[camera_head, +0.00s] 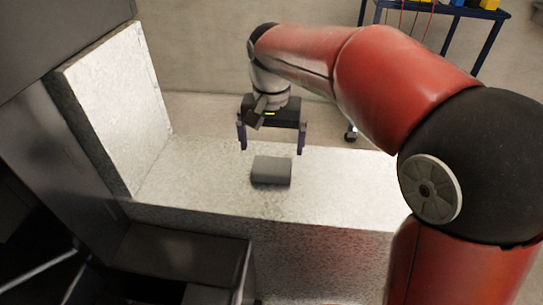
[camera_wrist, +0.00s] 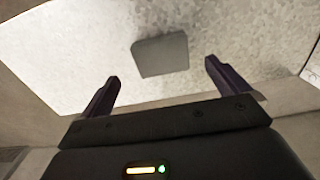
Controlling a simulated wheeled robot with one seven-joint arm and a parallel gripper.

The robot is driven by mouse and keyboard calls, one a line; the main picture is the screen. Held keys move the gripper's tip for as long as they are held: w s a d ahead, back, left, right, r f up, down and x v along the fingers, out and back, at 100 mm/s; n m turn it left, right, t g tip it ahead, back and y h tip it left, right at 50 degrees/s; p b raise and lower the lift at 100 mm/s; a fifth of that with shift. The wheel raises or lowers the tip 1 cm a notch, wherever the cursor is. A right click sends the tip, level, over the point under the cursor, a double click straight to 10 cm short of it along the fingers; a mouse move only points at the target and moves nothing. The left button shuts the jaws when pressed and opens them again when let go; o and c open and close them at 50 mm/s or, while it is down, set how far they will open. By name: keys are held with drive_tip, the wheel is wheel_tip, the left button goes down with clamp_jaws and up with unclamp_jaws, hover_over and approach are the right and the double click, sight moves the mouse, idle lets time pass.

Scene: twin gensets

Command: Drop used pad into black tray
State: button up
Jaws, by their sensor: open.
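A grey block-like pad (camera_head: 271,171) lies on a pale speckled ledge (camera_head: 340,185). It also shows in the wrist view (camera_wrist: 160,55), beyond my fingertips. My gripper (camera_head: 271,150) is open and empty, above and a little behind the pad, with its two purple fingers spread wide and pointing down. In the wrist view my gripper (camera_wrist: 163,73) has one finger on each side, and the pad lies apart from both. I cannot make out a black tray for certain; a dark flat-topped box (camera_head: 180,258) stands at the lower left in the head view.
A pale upright panel (camera_head: 115,105) rises at the ledge's left end. Dark cabinet surfaces (camera_head: 50,150) stand further left. A blue-framed table (camera_head: 480,12) with coloured items is at the back right. The ledge around the pad is clear.

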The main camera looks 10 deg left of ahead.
wheel_tip(320, 180, up, 4)
drive_tip(key=shift+f, duration=0.2)
drive_tip(key=shift+d, duration=0.1)
